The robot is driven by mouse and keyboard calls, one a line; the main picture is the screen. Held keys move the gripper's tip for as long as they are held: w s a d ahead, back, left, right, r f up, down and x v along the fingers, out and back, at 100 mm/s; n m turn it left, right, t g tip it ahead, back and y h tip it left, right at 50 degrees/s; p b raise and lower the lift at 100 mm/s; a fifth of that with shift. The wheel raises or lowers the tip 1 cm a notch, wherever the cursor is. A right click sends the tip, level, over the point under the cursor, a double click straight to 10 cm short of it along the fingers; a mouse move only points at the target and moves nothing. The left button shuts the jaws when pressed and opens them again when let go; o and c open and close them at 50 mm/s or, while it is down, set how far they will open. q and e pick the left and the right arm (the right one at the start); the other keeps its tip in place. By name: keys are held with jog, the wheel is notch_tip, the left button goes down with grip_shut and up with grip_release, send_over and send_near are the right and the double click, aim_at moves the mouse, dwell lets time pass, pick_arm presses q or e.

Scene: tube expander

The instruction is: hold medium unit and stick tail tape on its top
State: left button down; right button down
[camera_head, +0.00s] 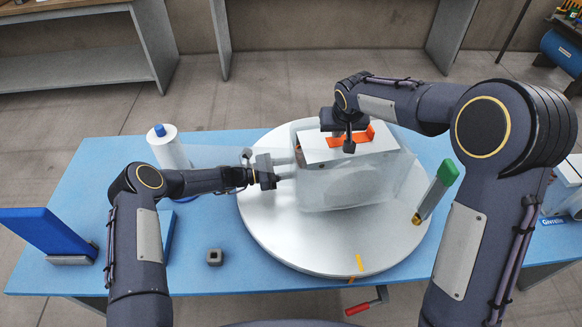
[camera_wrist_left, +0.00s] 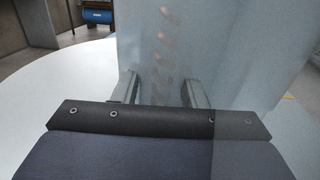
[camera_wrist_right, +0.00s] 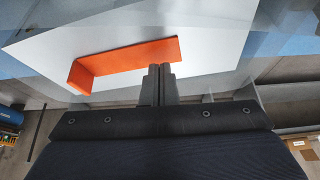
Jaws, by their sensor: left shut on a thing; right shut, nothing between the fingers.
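The medium unit (camera_head: 345,180) is a box wrapped in translucent film, standing on the round white turntable (camera_head: 275,235). Its top is pale, with an orange tape strip (camera_head: 362,136) lying on it; the strip also shows in the right wrist view (camera_wrist_right: 130,58), bent down at one end. My left gripper (camera_head: 284,170) is at the unit's left side, shut on it; in the left wrist view its fingers (camera_wrist_left: 160,90) meet the film. My right gripper (camera_head: 349,146) is shut and empty at the top, close by the orange strip; whether it touches is unclear.
A film roll (camera_head: 168,148) stands at the table's back left, with film stretching from it toward the unit. A green-handled tool (camera_head: 437,190) is at the turntable's right.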

jog(key=shift+f, duration=0.6)
dwell(0.5)
jog(key=shift+r, duration=3.05)
jog(key=shift+d, duration=0.1)
send_over(355, 136)
jog(key=s, duration=0.1)
jog(key=shift+s+d, duration=0.1)
jog(key=shift+f, duration=2.5)
jog(key=shift+f, duration=0.55)
